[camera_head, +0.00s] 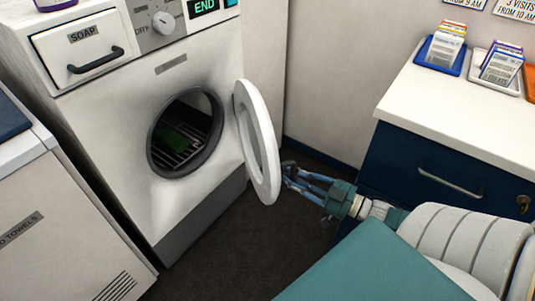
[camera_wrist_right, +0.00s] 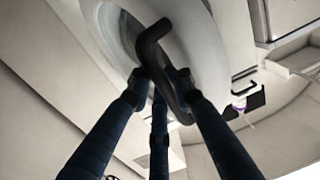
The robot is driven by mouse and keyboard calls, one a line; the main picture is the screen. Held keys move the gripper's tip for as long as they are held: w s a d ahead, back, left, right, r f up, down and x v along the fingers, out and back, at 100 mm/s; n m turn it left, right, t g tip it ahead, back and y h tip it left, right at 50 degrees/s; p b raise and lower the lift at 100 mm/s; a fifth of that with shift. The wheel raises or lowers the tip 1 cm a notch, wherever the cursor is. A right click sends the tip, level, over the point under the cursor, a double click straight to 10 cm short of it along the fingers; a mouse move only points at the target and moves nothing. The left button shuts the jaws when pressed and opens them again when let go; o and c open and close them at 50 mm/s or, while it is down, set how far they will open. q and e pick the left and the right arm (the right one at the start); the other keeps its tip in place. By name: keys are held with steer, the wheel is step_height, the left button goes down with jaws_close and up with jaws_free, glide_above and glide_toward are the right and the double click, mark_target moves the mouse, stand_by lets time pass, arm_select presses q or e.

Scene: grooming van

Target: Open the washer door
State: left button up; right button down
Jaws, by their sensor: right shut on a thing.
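The washer (camera_head: 200,58) is a white front-loading machine at the left of centre in the head view. Its round white door (camera_head: 258,140) stands swung open to the right of the dark drum opening (camera_head: 184,132). Something green lies inside the drum. My right gripper (camera_head: 287,172) is at the door's outer edge. In the right wrist view, the fingers of my right gripper (camera_wrist_right: 160,85) are shut around the dark door handle (camera_wrist_right: 150,45). The handle is hidden behind the door in the head view. My left gripper is not in view.
A blue cabinet (camera_head: 385,165) with a white top stands at the right, close to my right arm. A soap drawer (camera_head: 82,45) and a dial are above the door. A cabinet (camera_head: 60,235) labelled for towels is at the left. Dark floor (camera_head: 235,255) is clear before the washer.

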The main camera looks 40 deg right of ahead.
steer(key=shift+s+d+f, duration=0.1)
steer(key=shift+s+d, duration=0.1)
steer(key=shift+d, duration=1)
steer(key=shift+s+d+f, duration=0.1)
steer(key=shift+s+d, duration=0.1)
steer(key=shift+d, duration=0.95)
steer(key=c, duration=1.7)
jaws_free()
steer(key=shift+s, duration=0.1)
steer(key=shift+o, duration=0.2)
steer(key=shift+d+r, duration=0.1)
steer(key=v, duration=1.2)
